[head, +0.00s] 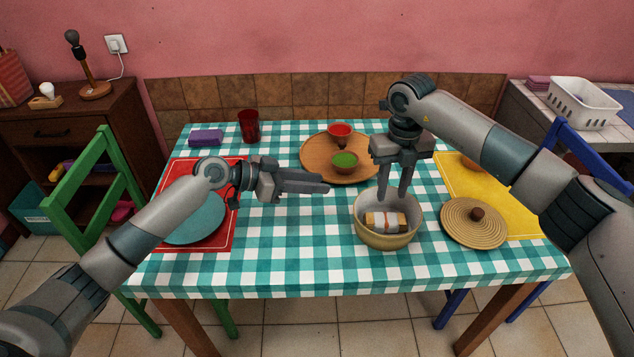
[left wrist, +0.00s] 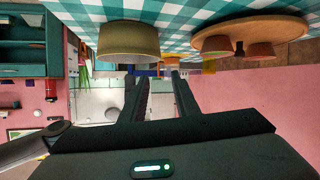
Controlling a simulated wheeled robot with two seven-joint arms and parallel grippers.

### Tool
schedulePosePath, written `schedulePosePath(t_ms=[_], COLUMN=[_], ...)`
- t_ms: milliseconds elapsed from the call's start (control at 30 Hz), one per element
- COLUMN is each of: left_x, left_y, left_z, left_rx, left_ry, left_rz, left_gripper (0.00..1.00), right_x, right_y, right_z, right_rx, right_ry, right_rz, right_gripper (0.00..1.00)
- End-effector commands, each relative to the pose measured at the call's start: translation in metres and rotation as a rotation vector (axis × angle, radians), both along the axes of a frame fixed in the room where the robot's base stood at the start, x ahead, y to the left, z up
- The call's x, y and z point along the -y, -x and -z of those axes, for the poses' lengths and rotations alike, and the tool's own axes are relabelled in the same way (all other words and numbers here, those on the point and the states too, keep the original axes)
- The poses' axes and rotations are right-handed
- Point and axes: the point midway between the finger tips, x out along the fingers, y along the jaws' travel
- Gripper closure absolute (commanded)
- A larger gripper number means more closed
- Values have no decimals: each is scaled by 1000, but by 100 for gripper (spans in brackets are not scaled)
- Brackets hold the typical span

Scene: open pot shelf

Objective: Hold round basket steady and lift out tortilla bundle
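The round basket (head: 385,241) is a tan, open-topped vessel on the checked tablecloth, right of the middle. The tortilla bundle (head: 386,222), brown with a pale band, lies inside it. My right gripper (head: 394,196) points down over the basket's far part, its fingers apart with nothing between them. I cannot tell whether its tips are below the rim. My left gripper (head: 327,186) is level, left of the basket and apart from it, its fingers pointing right. In the left wrist view its fingers (left wrist: 158,75) are open and empty, and the basket (left wrist: 128,42) appears inverted.
Behind stands a round wooden board (head: 314,158) with red and green bowls. A teal plate (head: 194,219) on a red mat is at left. Tablecloth in front is clear.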

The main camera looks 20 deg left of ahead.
Motion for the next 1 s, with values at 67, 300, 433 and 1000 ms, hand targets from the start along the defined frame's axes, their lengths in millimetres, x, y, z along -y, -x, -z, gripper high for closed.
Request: schedulePosePath(t_ms=[67, 300, 433, 1000], left_x=[1, 11, 23, 94], left_y=[0, -7, -14, -61], left_z=[0, 5, 10, 45], left_rx=[0, 0, 0, -1], left_ry=[0, 3, 3, 2], left_rz=[1, 1, 2, 1], left_gripper=[72, 72, 72, 72], right_x=[0, 0, 0, 0], right_y=[0, 0, 0, 0], right_z=[0, 0, 0, 0], right_rx=[0, 0, 0, 0], right_ry=[0, 0, 0, 0], right_rz=[0, 0, 0, 0], right_gripper=[69, 69, 69, 69])
